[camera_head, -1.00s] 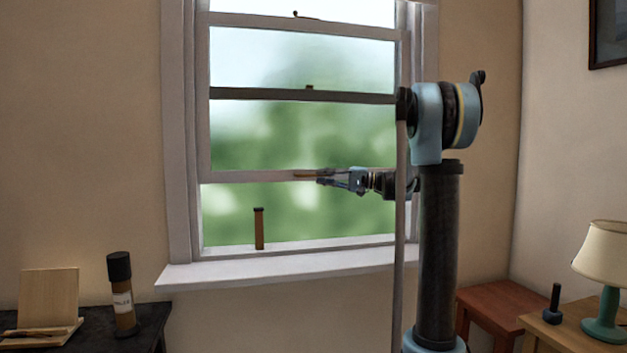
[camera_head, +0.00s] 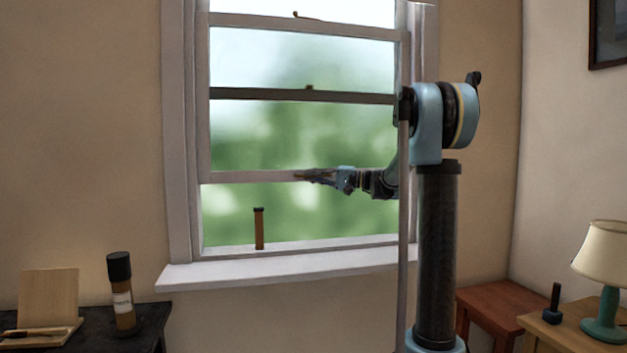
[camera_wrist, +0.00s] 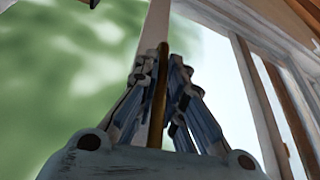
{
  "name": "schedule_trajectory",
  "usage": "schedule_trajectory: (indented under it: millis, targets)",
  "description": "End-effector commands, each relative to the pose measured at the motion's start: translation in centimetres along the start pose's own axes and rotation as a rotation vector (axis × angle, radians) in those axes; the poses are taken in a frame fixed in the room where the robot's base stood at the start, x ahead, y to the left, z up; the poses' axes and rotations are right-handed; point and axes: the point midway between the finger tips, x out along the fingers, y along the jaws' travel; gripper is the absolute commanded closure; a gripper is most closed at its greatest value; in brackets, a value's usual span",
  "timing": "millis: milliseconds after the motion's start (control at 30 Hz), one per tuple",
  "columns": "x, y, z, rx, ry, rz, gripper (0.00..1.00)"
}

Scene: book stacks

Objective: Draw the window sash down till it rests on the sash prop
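The window sash (camera_head: 240,177) is raised, its bottom rail well above the sill. The sash prop (camera_head: 259,230), a short brown post with a dark cap, stands upright on the sill left of centre, with a clear gap between its top and the rail. My gripper (camera_head: 306,176) is at the bottom rail, right of the prop. In the wrist view, a thin brass-brown sash lift (camera_wrist: 158,95) runs between the fingers of my gripper (camera_wrist: 161,62), which are closed in on it from both sides. The fingers partly hide the lift in the head view.
The white sill (camera_head: 290,268) is clear apart from the prop. A dark table (camera_head: 140,330) at lower left holds a capped bottle (camera_head: 122,295) and a wooden stand (camera_head: 48,298). A lamp (camera_head: 604,270) stands on a wooden table at right, beside a reddish stool (camera_head: 500,305).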

Motion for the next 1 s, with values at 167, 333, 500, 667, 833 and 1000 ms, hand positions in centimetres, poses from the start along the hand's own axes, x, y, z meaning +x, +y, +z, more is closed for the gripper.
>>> schedule_trajectory:
  millis: [167,333,500,667,833,1000]
  targets:
    - [-0.2,1.6,0.2,0.0,0.0,0.003,1.0]
    - [-0.4,4.8,0.8,-0.001,0.0,0.003,1.0]
    - [-0.7,8.0,1.3,-0.001,0.001,0.003,1.0]
    - [-0.8,10.1,1.7,-0.001,0.001,0.003,1.0]
    - [-0.9,11.2,2.0,-0.001,-0.001,0.007,1.0]
    - [-0.9,11.2,2.1,-0.002,-0.003,0.007,1.0]
